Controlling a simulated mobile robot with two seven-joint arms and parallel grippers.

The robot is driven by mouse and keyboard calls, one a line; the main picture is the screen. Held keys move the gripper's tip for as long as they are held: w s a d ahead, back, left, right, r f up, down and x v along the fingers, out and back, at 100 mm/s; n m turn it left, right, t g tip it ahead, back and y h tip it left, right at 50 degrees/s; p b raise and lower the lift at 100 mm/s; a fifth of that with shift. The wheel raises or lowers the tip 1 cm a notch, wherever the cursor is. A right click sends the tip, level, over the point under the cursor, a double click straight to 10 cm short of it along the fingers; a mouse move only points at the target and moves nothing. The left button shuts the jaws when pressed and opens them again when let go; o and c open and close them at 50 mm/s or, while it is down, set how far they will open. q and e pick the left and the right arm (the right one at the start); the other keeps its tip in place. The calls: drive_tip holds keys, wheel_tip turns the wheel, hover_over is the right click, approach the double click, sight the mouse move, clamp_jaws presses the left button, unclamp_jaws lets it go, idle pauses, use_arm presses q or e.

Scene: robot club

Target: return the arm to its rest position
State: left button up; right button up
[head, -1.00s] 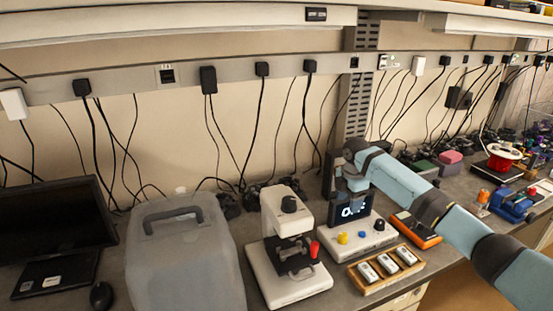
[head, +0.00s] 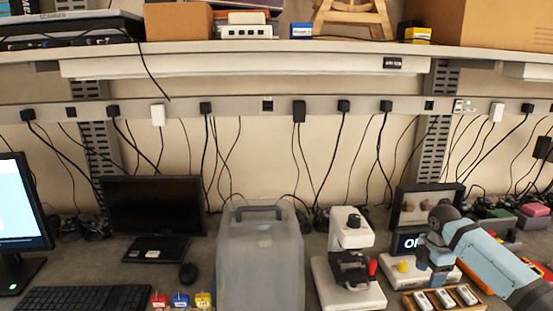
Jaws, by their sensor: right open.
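My right arm comes in from the right as a light blue link with dark joints. Its right gripper (head: 431,266) hangs down in front of the small display unit (head: 408,243) and partly covers it. The gripper is open, and I see nothing held in it. Its fingertips are small and hard to make out. My left gripper is not in view.
A microscope-like device (head: 351,240) with a red knob stands left of the arm. A wooden tray (head: 411,303) holding small modules lies below the gripper. A translucent covered case (head: 260,262), a monitor (head: 152,215) and a keyboard (head: 82,299) stand further left. A shelf (head: 290,51) runs above.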

drive_tip(key=s+a+f+m+t+y, duration=0.1)
drive_tip(key=s+a+f+m, duration=0.1)
drive_tip(key=s+a+f, duration=0.6)
drive_tip(key=s+a+f+m, duration=0.3)
drive_tip(key=s+a+f, duration=0.2)
drive_tip(key=s+a, duration=0.4)
drive_tip(key=s+d+r+m+t, duration=0.15)
drive_tip(key=s+m, duration=0.45)
drive_tip(key=s, duration=0.6)
drive_tip(key=s+d+r+m+t, duration=0.1)
drive_tip(key=s+r+m, duration=0.35)
drive_tip(key=s, duration=0.85)
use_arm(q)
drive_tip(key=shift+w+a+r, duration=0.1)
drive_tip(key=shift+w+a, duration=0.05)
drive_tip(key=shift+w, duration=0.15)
use_arm(e)
drive_tip(key=w+a+f+t+y, duration=0.1)
drive_tip(key=w+a+f+t, duration=0.2)
drive_tip(key=f, duration=0.4)
drive_tip(key=w+a+f+t+y, duration=0.1)
drive_tip(key=w+a+f+t, duration=0.1)
drive_tip(key=f, duration=0.5)
drive_tip(key=shift+w+a+f+t, duration=0.2)
drive_tip(key=shift+w+a+t, duration=0.2)
drive_tip(key=shift+a+t, duration=0.65)
drive_tip(key=shift+o, duration=0.4)
drive_tip(key=shift+d, duration=0.15)
